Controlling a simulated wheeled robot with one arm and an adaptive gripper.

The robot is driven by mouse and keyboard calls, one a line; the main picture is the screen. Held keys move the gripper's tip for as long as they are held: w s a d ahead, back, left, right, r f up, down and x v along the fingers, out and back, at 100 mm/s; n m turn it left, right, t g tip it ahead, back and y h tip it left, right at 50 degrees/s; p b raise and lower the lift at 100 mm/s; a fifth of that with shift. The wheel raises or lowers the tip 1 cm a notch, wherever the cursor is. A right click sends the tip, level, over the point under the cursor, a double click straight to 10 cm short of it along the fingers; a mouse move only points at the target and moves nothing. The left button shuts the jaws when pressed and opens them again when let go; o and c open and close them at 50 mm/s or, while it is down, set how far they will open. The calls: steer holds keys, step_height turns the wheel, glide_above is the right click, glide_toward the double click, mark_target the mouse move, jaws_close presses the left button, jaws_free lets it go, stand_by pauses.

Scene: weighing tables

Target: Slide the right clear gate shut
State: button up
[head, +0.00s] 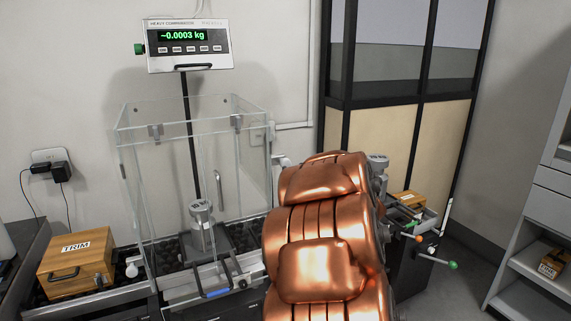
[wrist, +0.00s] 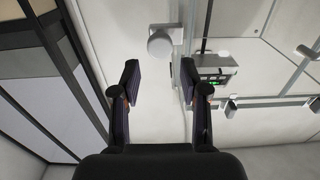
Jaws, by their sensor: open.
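A clear-walled weighing case (head: 190,125) stands left of centre in the head view, and its clear right side (head: 257,150) is partly behind my copper arm. A pale knob (head: 281,160) sticks out at the upper right of that side. In the wrist view a round white knob (wrist: 160,45) on a short stem stands beside the case's upright edge. My gripper (wrist: 160,79) is open and empty, with the knob beyond the gap between its fingers and apart from them. The head view does not show the fingers. How far the right gate stands open I cannot tell.
A metal weight (head: 201,214) stands inside the case. The display (head: 188,45) above reads -0.0003 kg. A wooden TRIM box (head: 75,262) sits at left, and another wooden box (head: 408,199) at right near coloured-knob levers (head: 436,260). A dark-framed partition (wrist: 72,80) borders the wrist view's left.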

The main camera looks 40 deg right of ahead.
mark_target(287, 164)
steer(key=shift+p+x, duration=0.6)
steer(key=shift+x, duration=3.1)
steer(key=shift+c, duration=0.4)
jaws_close()
